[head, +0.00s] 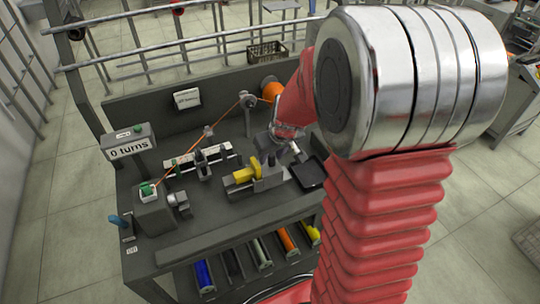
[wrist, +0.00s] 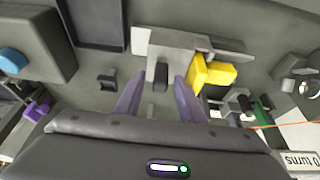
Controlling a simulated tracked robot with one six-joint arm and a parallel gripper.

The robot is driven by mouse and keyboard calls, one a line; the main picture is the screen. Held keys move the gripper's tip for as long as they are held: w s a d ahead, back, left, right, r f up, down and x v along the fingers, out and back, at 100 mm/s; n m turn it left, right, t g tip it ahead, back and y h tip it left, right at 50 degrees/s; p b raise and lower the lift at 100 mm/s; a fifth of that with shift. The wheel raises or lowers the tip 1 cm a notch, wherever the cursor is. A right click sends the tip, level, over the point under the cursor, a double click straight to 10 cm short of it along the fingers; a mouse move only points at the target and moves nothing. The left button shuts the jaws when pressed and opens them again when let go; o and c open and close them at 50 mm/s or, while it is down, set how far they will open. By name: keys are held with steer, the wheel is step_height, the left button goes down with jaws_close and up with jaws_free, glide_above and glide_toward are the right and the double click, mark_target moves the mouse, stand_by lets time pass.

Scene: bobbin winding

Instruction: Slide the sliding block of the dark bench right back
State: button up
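The dark bench (head: 225,214) fills the middle of the head view. On it, a grey block (head: 268,181) sits beside a yellow part (head: 243,175); I take this for the sliding block. In the wrist view the pale grey block (wrist: 178,42) has a short dark upright handle (wrist: 161,76), with the yellow part (wrist: 211,74) to its right. My gripper (wrist: 158,86) is open, its two purple fingers on either side of the handle. I cannot tell whether they touch it. In the head view my arm partly hides this spot.
A sign reading "0 turns" (head: 130,147) stands at the bench's left. An orange thread (head: 222,119) runs from the orange spool (head: 271,89) to the left-hand winder (head: 148,191). A black tray (head: 308,174) lies to the right of the block. Coloured spools (head: 204,274) lie below.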

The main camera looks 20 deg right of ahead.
steer(key=shift+c, duration=0.5)
jaws_close()
